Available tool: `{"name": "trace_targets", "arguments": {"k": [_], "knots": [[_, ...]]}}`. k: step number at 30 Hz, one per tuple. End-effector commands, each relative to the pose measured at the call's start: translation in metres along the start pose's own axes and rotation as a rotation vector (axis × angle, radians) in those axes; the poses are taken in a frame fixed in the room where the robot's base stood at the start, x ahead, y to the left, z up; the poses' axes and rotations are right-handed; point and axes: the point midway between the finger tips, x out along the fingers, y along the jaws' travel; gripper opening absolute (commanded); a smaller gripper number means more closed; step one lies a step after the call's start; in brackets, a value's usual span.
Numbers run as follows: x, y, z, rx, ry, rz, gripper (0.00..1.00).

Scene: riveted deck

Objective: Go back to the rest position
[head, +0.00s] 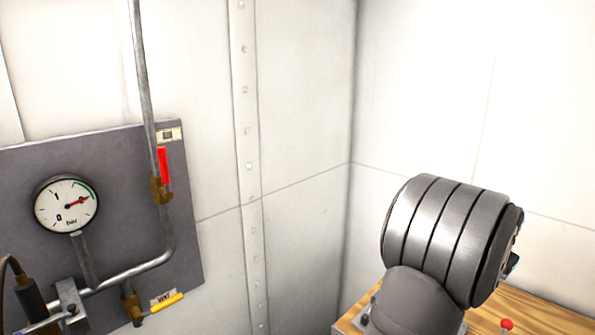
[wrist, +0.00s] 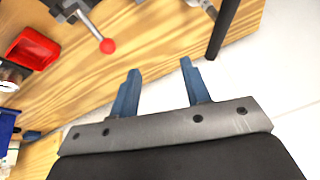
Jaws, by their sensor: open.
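My gripper (wrist: 158,82) shows in the wrist view with two blue fingers standing apart and nothing between them. It is above the front edge of a wooden bench top (wrist: 150,40), with pale floor to the right. In the head view a grey banded part of my arm stands at the lower right, over the wooden top (head: 545,318). The gripper fingers do not show in the head view.
A grey wall panel (head: 110,170) carries a gauge (head: 67,204), pipes, a red-handled valve (head: 163,166) and a yellow-handled valve (head: 165,303). A red ball-ended lever (wrist: 107,45), a red bin (wrist: 33,49) and a blue bin (wrist: 7,124) are on the bench side.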

Motion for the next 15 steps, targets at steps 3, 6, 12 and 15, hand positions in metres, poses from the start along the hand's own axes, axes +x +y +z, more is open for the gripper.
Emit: {"name": "trace_targets", "arguments": {"k": [3, 6, 12, 15], "knots": [[-0.002, 0.002, 0.011, -0.059, -0.011, -0.026, 0.43], [-0.004, 0.003, 0.021, -0.111, -0.018, -0.048, 0.43], [-0.008, 0.004, 0.039, -0.216, -0.035, -0.092, 0.43], [-0.009, 0.005, 0.049, -0.27, -0.045, -0.115, 0.43]]}}
